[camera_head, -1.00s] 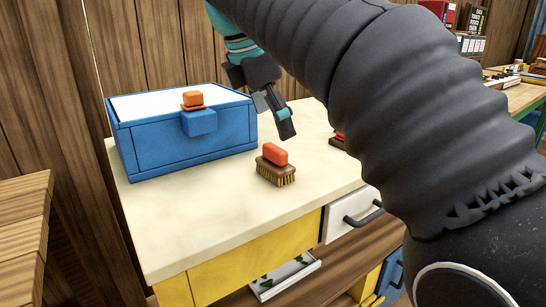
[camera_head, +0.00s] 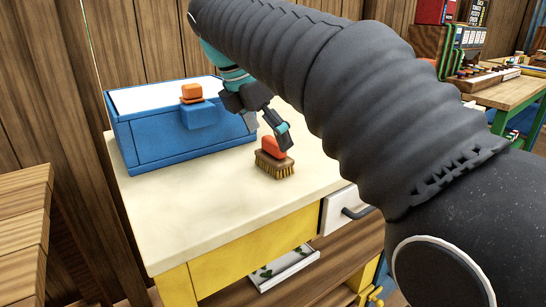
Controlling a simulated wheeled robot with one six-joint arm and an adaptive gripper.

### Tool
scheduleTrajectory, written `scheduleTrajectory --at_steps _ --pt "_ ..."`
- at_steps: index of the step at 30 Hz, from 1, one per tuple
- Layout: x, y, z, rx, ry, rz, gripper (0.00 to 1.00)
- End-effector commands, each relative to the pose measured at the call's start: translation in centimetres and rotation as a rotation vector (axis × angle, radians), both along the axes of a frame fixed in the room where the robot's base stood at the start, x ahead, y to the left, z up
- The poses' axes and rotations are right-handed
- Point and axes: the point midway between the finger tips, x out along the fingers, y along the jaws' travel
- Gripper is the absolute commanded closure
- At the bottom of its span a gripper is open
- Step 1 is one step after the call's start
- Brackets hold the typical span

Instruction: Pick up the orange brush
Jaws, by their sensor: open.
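A brush with a red-orange grip (camera_head: 272,147) and a brown bristled base (camera_head: 274,166) stands bristles down on the cream table top (camera_head: 200,210). A smaller, purer orange block (camera_head: 191,91) on a thin orange-brown base sits on a blue ledge at the front of the blue box; I cannot tell whether it is a brush too. My gripper (camera_head: 283,137) is open and empty, pointing down just above and beside the red-orange grip, overlapping its right end in the picture. I cannot tell whether it touches the brush.
The blue box (camera_head: 185,142) with a white top stands to the left of my gripper. My arm covers the table's right part. A drawer front with a dark handle (camera_head: 362,212) is below the table edge. The front left of the table top is clear.

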Motion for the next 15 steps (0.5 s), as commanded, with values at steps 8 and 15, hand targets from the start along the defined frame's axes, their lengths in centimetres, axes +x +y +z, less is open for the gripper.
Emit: scheduleTrajectory --at_steps 8,15 --pt "0.9 -1.1 -2.4 -0.001 0.002 -0.003 0.0" --pt "1.6 -1.9 -4.7 0.0 0.0 -0.001 0.0"
